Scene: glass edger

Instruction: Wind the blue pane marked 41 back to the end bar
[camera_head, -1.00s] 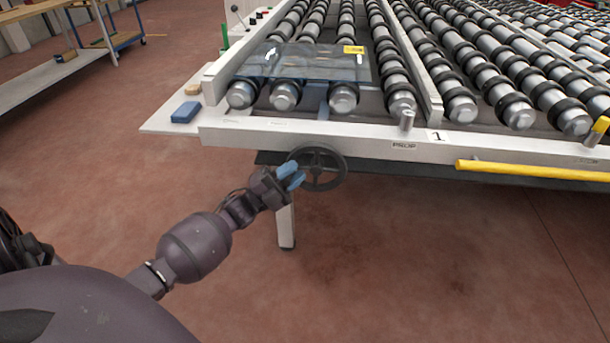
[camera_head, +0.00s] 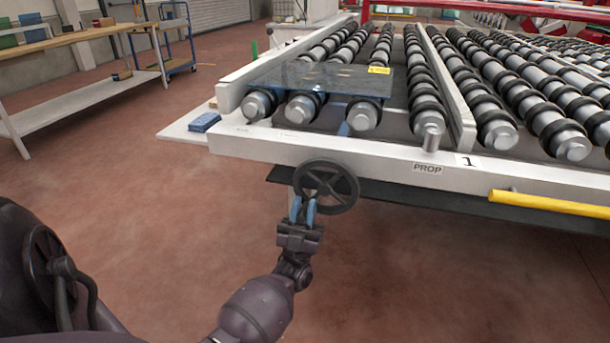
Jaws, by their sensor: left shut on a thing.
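The see-through blue pane (camera_head: 325,78) lies flat on the rollers at the near left end of the conveyor. It carries a yellow label (camera_head: 378,70); I cannot read a number on it. A white bar (camera_head: 300,147) runs across the conveyor's near end, and the pane's near edge is a little behind it. A dark spoked handwheel (camera_head: 327,187) sits below this bar. My left gripper (camera_head: 303,208) has its blue fingers shut on the lower left of the wheel's rim. My right gripper is out of view.
A blue block (camera_head: 204,122) lies on the white side plate left of the rollers. A yellow bar (camera_head: 549,204) runs along the front right, near a PROP label. A workbench (camera_head: 80,40) stands at the back left. The floor in front is clear.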

